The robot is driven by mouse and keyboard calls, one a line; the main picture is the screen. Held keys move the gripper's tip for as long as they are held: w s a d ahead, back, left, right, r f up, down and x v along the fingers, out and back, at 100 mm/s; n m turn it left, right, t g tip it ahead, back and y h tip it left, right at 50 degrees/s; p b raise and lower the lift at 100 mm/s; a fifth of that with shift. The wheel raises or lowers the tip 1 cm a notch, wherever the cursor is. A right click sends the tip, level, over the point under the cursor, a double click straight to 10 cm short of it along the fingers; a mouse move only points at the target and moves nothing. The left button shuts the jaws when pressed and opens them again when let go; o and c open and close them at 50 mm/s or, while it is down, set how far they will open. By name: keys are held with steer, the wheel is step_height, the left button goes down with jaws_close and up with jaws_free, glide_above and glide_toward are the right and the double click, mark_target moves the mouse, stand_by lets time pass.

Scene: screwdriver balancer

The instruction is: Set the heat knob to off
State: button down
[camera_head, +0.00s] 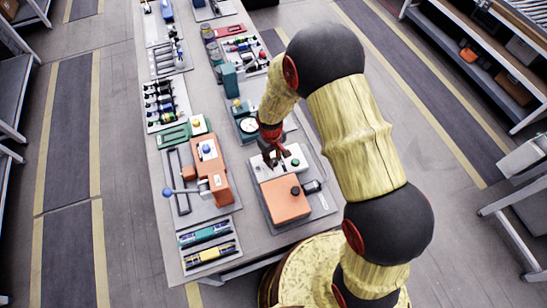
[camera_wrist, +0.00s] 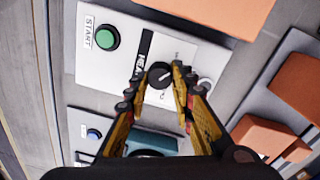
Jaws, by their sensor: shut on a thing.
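The heat knob (camera_wrist: 159,74) is a small black round knob on a white control panel (camera_wrist: 88,62), beside a black label of which only "HEA" can be read. My gripper (camera_wrist: 158,83) is shut on the knob, with one fingertip on each side of it in the wrist view. A light pointer line shows on the knob, slanting toward the upper right; the setting marks are too small or covered to read. In the head view my gripper (camera_head: 272,159) is over the white panel (camera_head: 263,175), and the knob is hidden there.
A green START button (camera_wrist: 106,37) sits on the same panel. An orange machine (camera_head: 285,200) stands in front of the panel. Another orange fixture (camera_head: 212,172) is to the left. A teal unit with a gauge (camera_head: 249,125) is behind.

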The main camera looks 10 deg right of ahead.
steer(key=shift+n, duration=0.6)
steer(key=c, duration=1.5)
jaws_free()
steer(key=shift+c, duration=0.2)
steer(key=shift+o, duration=0.2)
steer(key=shift+r, duration=0.1)
step_height(320, 180, up, 12)
steer(key=shift+s+a, duration=0.2)
steer(key=shift+a, duration=0.05)
